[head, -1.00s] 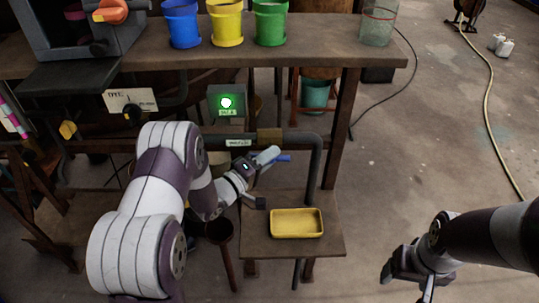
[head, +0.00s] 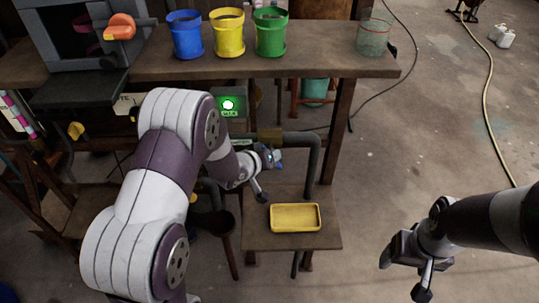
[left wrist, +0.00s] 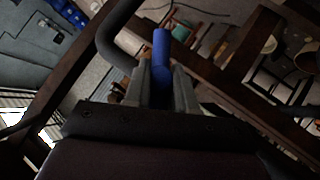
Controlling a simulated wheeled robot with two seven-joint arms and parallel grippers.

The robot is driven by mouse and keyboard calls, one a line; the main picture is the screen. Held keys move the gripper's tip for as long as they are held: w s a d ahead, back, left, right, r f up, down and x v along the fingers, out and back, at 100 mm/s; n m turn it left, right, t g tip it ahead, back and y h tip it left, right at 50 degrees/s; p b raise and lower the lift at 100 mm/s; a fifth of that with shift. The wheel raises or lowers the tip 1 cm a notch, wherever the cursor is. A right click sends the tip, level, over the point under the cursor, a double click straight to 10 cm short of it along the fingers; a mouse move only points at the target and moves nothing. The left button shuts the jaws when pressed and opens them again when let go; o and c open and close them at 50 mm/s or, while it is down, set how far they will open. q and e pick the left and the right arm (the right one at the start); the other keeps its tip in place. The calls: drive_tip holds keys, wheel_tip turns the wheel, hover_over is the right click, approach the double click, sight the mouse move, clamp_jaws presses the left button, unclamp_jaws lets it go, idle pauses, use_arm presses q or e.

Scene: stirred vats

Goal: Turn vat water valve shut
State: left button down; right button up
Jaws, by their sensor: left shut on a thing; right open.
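The water valve's blue lever handle (left wrist: 161,52) stands between the two grey fingers in the left wrist view. My left gripper (head: 269,157) is shut on it, beside the dark pipe (head: 315,165) under the bench. In the head view only a small bit of blue shows at the fingers, and the valve body is mostly hidden. The pipe also bends past the handle in the left wrist view (left wrist: 112,38). My right gripper (head: 403,274) is open and empty over bare floor at the lower right.
A yellow tray (head: 296,217) sits on a low shelf below the pipe. A box with a lit green lamp (head: 228,105) is above the valve. Blue (head: 186,35), yellow (head: 228,33) and green (head: 271,32) buckets stand on the bench.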

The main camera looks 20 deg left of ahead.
use_arm(q)
drive_tip(key=shift+s+f+m+g+y+b, duration=0.1)
drive_tip(key=shift+f+m+g+y+b, duration=0.15)
drive_tip(key=shift+m+g+y+b, duration=0.2)
drive_tip(key=shift+d+r+y, duration=0.1)
drive_tip(key=shift+y, duration=0.25)
drive_tip(key=shift+r+m+g+y, duration=0.25)
drive_tip(key=shift+m+y, duration=0.1)
drive_tip(key=shift+y, duration=0.15)
drive_tip(key=shift+m+y+p, duration=0.4)
drive_tip(key=shift+y+p, duration=0.3)
drive_tip(key=shift+p, duration=0.3)
drive_tip(key=c, duration=1)
unclamp_jaws()
